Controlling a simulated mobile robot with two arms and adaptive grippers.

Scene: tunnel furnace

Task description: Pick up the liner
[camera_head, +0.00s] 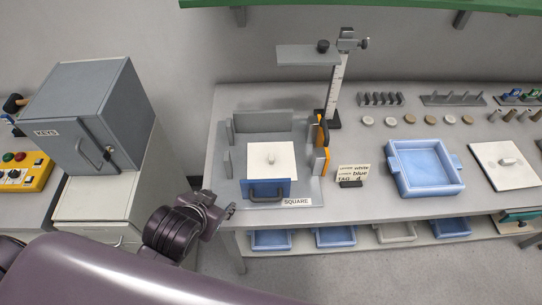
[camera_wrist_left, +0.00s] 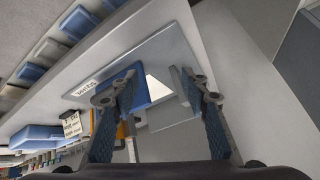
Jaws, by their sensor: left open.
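I cannot tell for certain which piece is the liner. A white square plate with a small knob (camera_head: 271,160) lies in the grey fixture labelled SQUARE (camera_head: 305,190). A blue front piece with a dark handle (camera_head: 282,188) stands at the fixture's front edge. My left gripper (camera_head: 226,208) is in front of the table's left end, apart from the fixture. In the left wrist view my left gripper (camera_wrist_left: 158,92) is open and empty, with the fixture (camera_wrist_left: 165,50) beyond its fingers. They partly hide the blue piece and the white plate. My right gripper is not in view.
A small card sign (camera_head: 352,174), a blue tray (camera_head: 403,190) and another white plate with a knob (camera_head: 507,162) are to the right. A grey upright stand (camera_head: 336,90) rises behind the fixture. A grey cabinet (camera_head: 90,115) stands left. Blue bins (camera_head: 336,237) are below the tabletop.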

